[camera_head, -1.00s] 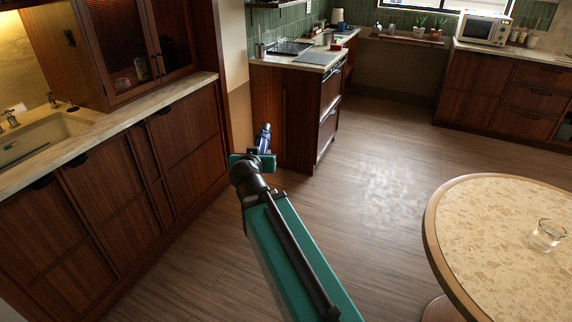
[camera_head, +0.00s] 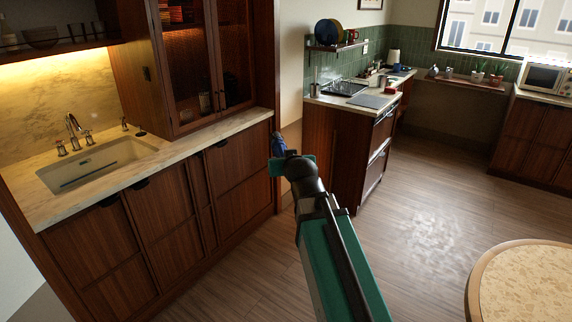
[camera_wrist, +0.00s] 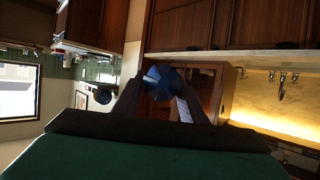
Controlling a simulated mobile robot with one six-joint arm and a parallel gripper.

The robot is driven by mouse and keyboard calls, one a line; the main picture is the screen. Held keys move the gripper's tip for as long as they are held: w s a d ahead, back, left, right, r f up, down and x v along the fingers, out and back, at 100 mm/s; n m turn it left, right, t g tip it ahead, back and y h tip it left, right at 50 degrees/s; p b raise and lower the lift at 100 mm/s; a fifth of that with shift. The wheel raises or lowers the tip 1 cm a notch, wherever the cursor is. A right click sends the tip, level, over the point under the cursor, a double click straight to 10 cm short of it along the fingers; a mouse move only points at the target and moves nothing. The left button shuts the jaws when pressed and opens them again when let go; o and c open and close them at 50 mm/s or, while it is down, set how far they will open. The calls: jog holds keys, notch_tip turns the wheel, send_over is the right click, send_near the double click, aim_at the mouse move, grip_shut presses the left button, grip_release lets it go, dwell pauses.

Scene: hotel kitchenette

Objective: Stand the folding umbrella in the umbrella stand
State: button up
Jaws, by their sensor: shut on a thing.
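The folding umbrella (camera_head: 278,142) is dark blue and held at the far end of my arm in the head view. Only a short part of it shows there, and the rest is hidden behind my wrist. In the wrist view the umbrella (camera_wrist: 163,76) appears end-on as a blue, round, segmented shape between the two fingers. My gripper (camera_wrist: 161,88) is shut on it. In the head view my gripper (camera_head: 279,153) is in front of the gap between the sink counter and the stove counter. No umbrella stand is seen in either view.
A counter with a sink (camera_head: 95,165) and dark wood cabinets (camera_head: 150,230) runs along the left. A stove counter (camera_head: 335,150) stands beyond the gripper. A round table (camera_head: 530,285) is at the lower right. The wooden floor (camera_head: 430,215) between them is clear.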

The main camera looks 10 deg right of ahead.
aim_at(284, 146)
notch_tip(284, 146, up, 5)
jog(key=p, duration=0.4)
jog(key=shift+r, duration=0.15)
jog(key=shift+w, duration=0.1)
